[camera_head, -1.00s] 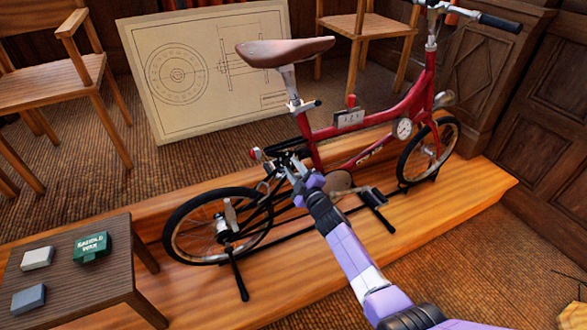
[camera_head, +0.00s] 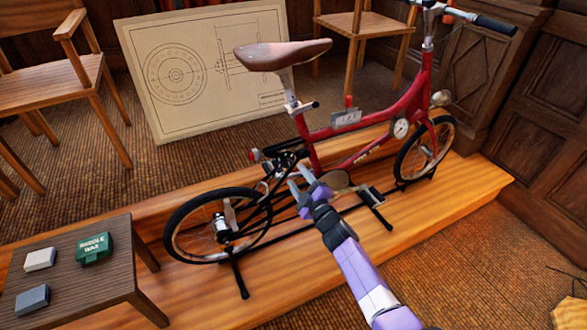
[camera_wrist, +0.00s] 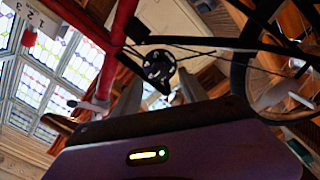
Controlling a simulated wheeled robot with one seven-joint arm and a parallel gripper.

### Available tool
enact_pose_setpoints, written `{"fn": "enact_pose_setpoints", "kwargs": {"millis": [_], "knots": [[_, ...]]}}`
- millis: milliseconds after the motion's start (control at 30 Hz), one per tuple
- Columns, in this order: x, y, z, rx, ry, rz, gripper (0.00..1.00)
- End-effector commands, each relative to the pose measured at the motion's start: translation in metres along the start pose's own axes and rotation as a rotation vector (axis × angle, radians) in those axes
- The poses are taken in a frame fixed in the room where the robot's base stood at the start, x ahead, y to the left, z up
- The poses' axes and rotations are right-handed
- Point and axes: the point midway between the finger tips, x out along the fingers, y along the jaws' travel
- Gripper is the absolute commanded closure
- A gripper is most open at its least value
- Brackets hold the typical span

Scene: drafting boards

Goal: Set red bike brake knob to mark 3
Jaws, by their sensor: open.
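The red bike (camera_head: 410,105) stands on a wooden platform. A small red brake knob (camera_head: 349,101) stands at a pale marked plate (camera_head: 346,118) on its top tube. In the wrist view, the plate (camera_wrist: 42,18) with the numbers 1, 2, 3 hangs at the top left, with a red piece (camera_wrist: 29,39) by it, probably the knob. The knob's setting is too small to read. My gripper (camera_head: 302,178) is open with nothing seen in it, low in front of the frame, left of and below the knob. Its fingers (camera_wrist: 158,93) also show in the wrist view.
The saddle (camera_head: 283,53) rises at upper left, and a pedal (camera_head: 372,196) juts out right of my gripper. A small table (camera_head: 75,280) with a green box (camera_head: 94,249) and two blocks stands at the left. A drawing board (camera_head: 190,110) leans behind the bike.

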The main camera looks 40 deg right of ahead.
Motion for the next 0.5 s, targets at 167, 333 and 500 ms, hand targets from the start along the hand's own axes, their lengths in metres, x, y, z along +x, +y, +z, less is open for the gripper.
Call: {"fn": "enact_pose_setpoints", "kwargs": {"millis": [167,333,500], "knots": [[-0.023,0.002,-0.001,-0.001,0.000,0.001,0.50],[-0.030,0.001,0.000,0.001,0.000,0.001,0.50],[-0.030,0.000,0.000,0.000,0.001,0.001,0.50]]}}
